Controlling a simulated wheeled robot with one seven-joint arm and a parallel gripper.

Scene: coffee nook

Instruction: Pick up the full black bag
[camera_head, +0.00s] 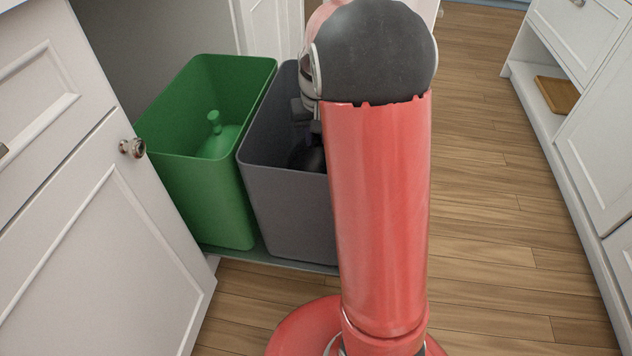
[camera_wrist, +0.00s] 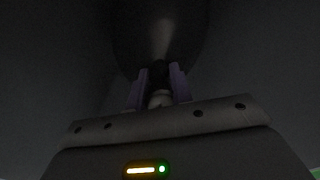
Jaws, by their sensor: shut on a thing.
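The black bag (camera_head: 307,159) sits low inside the grey bin, mostly hidden by my arm and the bin wall. In the wrist view the dark rounded bag (camera_wrist: 158,35) fills the upper middle. My gripper (camera_wrist: 160,72) is shut on the bag's narrow neck. In the head view only a small dark part of my gripper (camera_head: 315,128) shows, inside the grey bin (camera_head: 290,205) above the bag.
A green bin (camera_head: 195,195) holding a green knotted bag (camera_head: 218,140) stands left of the grey bin. An open white cabinet door (camera_head: 95,230) is at the left. White cabinets (camera_head: 595,110) line the right. Wooden floor (camera_head: 490,220) between is clear.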

